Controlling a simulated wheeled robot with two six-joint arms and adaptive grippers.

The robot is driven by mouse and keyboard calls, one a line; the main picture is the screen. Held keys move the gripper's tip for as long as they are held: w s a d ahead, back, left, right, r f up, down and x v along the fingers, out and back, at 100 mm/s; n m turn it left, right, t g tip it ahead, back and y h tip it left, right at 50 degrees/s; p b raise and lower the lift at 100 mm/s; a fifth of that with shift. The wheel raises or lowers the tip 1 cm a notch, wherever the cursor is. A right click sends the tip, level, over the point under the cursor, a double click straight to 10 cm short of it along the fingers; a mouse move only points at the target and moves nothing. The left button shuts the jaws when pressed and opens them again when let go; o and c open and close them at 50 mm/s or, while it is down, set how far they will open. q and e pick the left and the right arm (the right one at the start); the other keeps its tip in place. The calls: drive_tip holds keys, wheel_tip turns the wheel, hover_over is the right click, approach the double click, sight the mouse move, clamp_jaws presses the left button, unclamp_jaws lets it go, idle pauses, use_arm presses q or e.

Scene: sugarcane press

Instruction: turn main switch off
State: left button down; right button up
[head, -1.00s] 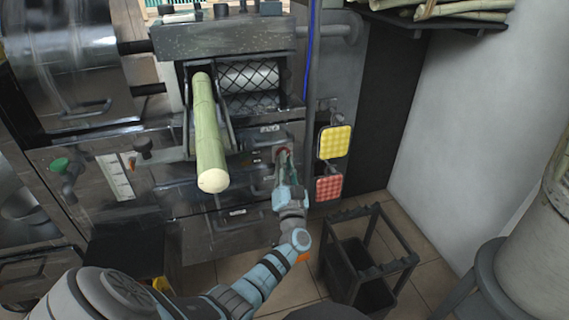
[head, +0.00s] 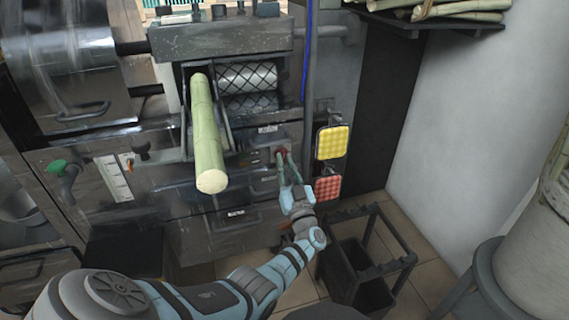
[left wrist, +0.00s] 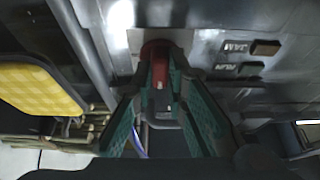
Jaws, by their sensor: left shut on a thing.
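The main switch is a small red knob (head: 281,151) on the dark metal front of the press, below the rollers. In the left wrist view the red knob (left wrist: 157,62) sits between the tips of two green-padded fingers. My left gripper (head: 283,160) is shut on it, reaching from below and in front. The fingers spread wide toward their base and meet the knob at their tips. They partly cover the knob, so its exact angle is hard to read. My right gripper is in neither view.
A yellow pad (head: 333,142) and a red checked pad (head: 327,188) hang just right of the switch. A sugarcane stalk (head: 208,135) juts from the rollers at left. A black open-framed bin (head: 362,290) stands on the floor below right.

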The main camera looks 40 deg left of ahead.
use_arm(q)
drive_tip(key=shift+f, duration=0.1)
drive_tip(key=c, duration=1.6)
unclamp_jaws()
drive_tip(key=shift+w, duration=0.1)
